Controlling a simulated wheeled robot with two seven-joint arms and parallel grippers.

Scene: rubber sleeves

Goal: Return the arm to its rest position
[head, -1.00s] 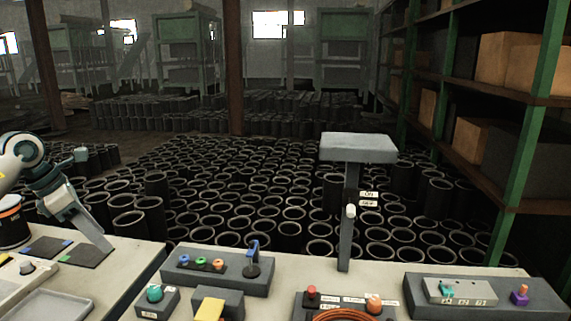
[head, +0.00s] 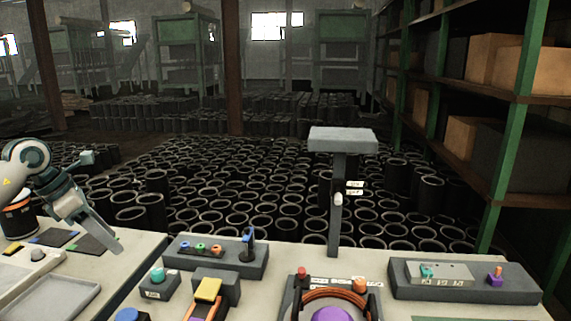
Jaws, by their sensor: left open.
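My left arm (head: 28,165) comes in from the left edge, bent at a pale rounded joint. Its gripper (head: 112,240) points down and to the right over the left part of the bench, by the dark flat pads (head: 92,244). The gripper is open and I see nothing in it. One long grey finger shows clearly; the other is hard to make out. I cannot tell whether the fingertip touches the bench. My right gripper is out of view.
The bench (head: 290,262) carries a grey block with coloured rings (head: 200,256), a yellow-topped block (head: 208,290), a post with a flat head (head: 342,140) and a right-hand fixture (head: 460,280). A grey tray (head: 45,300) lies front left. Black sleeves fill the floor behind.

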